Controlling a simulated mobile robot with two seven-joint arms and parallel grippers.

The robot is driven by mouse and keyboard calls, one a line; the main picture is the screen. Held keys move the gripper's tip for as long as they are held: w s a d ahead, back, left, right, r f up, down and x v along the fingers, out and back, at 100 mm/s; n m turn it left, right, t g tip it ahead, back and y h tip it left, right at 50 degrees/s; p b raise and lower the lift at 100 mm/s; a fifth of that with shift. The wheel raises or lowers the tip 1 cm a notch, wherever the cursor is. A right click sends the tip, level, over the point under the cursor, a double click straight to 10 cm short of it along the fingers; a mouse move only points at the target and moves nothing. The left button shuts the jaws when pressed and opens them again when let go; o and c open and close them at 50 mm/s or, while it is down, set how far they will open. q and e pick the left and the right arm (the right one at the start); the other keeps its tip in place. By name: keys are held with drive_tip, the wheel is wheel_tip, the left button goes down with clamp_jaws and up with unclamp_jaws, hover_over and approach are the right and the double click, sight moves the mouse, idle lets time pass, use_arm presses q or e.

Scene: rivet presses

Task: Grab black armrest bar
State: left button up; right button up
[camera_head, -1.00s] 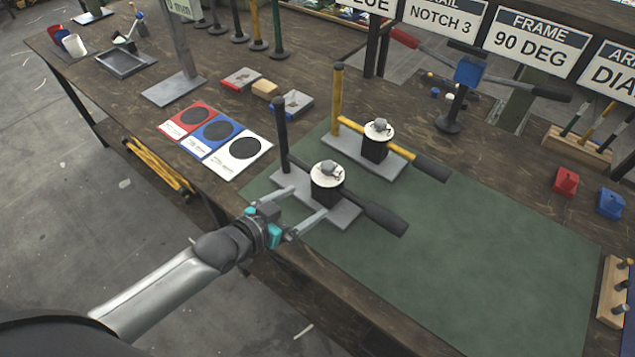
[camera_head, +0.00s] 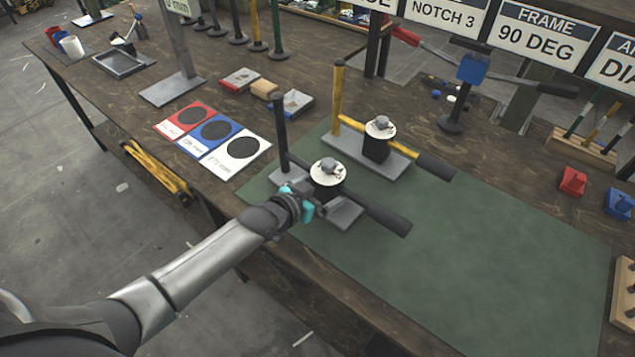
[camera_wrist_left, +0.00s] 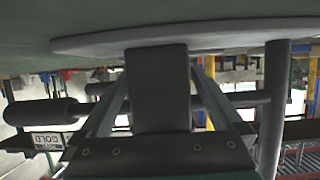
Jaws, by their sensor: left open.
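A press with a black armrest bar stands on the green mat. Its thick black grip (camera_head: 383,215) points right, and its black post (camera_head: 281,135) stands upright at the left. A round white plate (camera_head: 327,173) sits on its dark block. My left gripper (camera_head: 306,203) is at the near side of this press, over its grey base; its fingers are mostly hidden in the head view. In the left wrist view the open fingers (camera_wrist_left: 160,72) point toward the dark block (camera_wrist_left: 158,100), with the bar (camera_wrist_left: 225,100) crossing beyond. No hold on the bar shows. My right gripper is not in view.
A similar press with a yellow bar (camera_head: 375,137) stands just behind. Red, blue and white cards (camera_head: 236,153) lie to the left. The green mat (camera_head: 490,245) is clear at the right. Red (camera_head: 573,181) and blue (camera_head: 619,203) blocks sit at the far right.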

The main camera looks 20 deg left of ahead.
use_arm(q)
drive_tip(key=shift+w, duration=0.1)
drive_tip(key=shift+f, duration=0.1)
clamp_jaws()
idle(0.9)
